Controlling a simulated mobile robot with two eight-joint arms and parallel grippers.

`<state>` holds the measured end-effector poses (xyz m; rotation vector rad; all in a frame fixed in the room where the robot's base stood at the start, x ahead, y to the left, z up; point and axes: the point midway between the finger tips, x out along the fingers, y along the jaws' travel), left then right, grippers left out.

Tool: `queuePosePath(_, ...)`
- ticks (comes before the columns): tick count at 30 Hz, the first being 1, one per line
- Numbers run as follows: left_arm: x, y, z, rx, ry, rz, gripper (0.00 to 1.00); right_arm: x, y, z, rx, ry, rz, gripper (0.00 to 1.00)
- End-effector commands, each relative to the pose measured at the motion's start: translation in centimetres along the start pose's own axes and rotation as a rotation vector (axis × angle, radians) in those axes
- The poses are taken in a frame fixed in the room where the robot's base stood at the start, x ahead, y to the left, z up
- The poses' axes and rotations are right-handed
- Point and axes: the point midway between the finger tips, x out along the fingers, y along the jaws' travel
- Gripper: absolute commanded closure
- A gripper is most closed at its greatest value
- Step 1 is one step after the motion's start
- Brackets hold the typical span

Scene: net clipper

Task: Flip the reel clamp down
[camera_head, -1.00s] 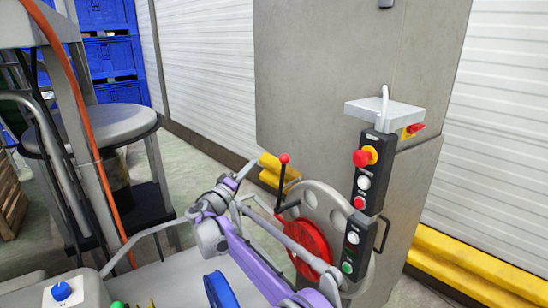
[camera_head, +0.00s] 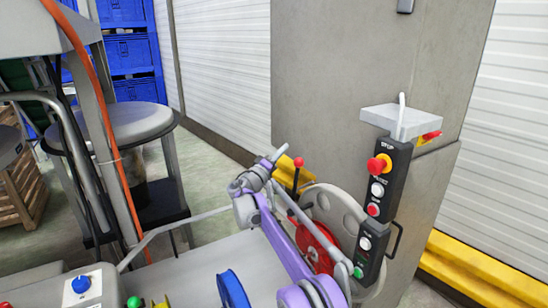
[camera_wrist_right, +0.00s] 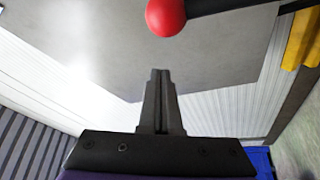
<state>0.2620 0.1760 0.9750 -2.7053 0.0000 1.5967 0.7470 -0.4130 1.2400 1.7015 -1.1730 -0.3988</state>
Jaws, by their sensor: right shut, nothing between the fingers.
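The reel clamp appears to be the black lever (camera_head: 296,180) with a red ball knob (camera_head: 298,162), standing roughly upright beside the red reel (camera_head: 317,248). My right gripper (camera_head: 281,151) is close to the knob, just left of and above it in the head view. In the right wrist view its fingers (camera_wrist_right: 160,74) are shut and empty. The red knob (camera_wrist_right: 166,16) lies beyond the fingertips there, with a visible gap. My right forearm partly covers the reel. My left gripper is not in view.
A black control box (camera_head: 386,190) with a red stop button stands right of the reel, under a grey bracket (camera_head: 400,120). A grey cabinet (camera_head: 340,80) rises behind. A round metal drum top (camera_head: 135,122) and a frame with an orange hose (camera_head: 95,100) stand left.

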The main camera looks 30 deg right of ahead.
Motion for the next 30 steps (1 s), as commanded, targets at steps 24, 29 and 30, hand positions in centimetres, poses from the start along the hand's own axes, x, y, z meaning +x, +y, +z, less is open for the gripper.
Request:
queuePosePath(24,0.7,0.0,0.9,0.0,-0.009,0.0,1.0,-1.7,0.0,3.8,0.004,0.001,0.002,1.0)
queuePosePath(29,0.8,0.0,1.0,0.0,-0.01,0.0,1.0,-2.1,0.4,4.5,0.033,0.001,0.019,1.0)
queuePosePath(30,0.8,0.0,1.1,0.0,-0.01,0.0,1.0,-2.1,0.4,4.7,0.042,0.0,0.023,1.0)
